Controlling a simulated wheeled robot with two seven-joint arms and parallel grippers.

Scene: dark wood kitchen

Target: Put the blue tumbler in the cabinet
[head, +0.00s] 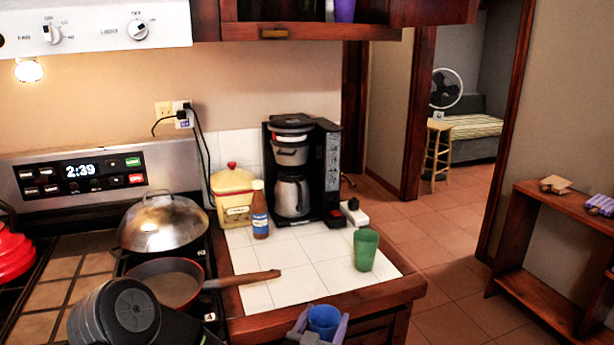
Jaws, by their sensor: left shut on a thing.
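The blue tumbler (324,317) is at the bottom of the head view, upright, with its open rim showing. My left gripper (322,326) is shut on it, one pale finger on each side, just in front of the counter's front edge. The tumbler's lower part is hidden. The wooden upper cabinet (290,33) is at the top of the view. Its door (432,12) stands open to the right. A purple cup (345,10) and a dark item stand inside on its bottom shelf. My right gripper is out of view.
A green cup (366,250) stands on the white tiled counter (310,270). A coffee maker (292,170), a brown bottle (260,210) and a yellow canister (232,195) stand behind. A pan's handle (240,280) juts over the counter from the stove.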

